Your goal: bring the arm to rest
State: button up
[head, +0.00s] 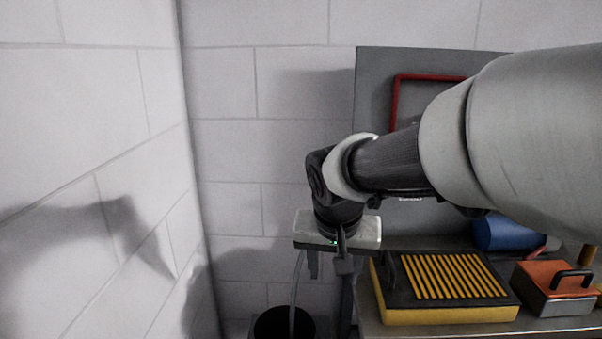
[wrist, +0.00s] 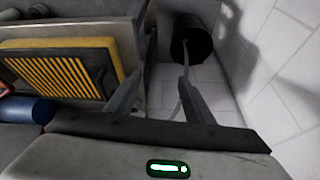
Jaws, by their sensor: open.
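My gripper (head: 328,268) hangs at the end of my arm, pointing down, left of the bench. In the wrist view my gripper (wrist: 167,62) shows two dark fingers spread apart. My arm reaches in from the right side of the head view and bends down at the wrist.
The bench (head: 400,329) holds a yellow case with a black slatted top (head: 425,314), an orange-topped box with a handle (head: 553,277) and a blue cylinder (head: 498,233). A black bin (head: 270,326) stands below, left of the bench. White block walls (head: 90,110) close the left and back.

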jog(key=s+d+r+n+t, duration=0.1)
jog(key=s+d, duration=0.3)
jog(key=s, duration=0.4)
jog(key=s+d+r+n, duration=0.15)
jog(key=s+d, duration=0.25)
jog(key=s, duration=0.5)
notch_tip(320, 180, up, 20)
jog(key=p, duration=2)
jog(key=shift+r+y, duration=0.15)
jog(key=shift+y, duration=0.15)
jog(key=shift+m, duration=0.25)
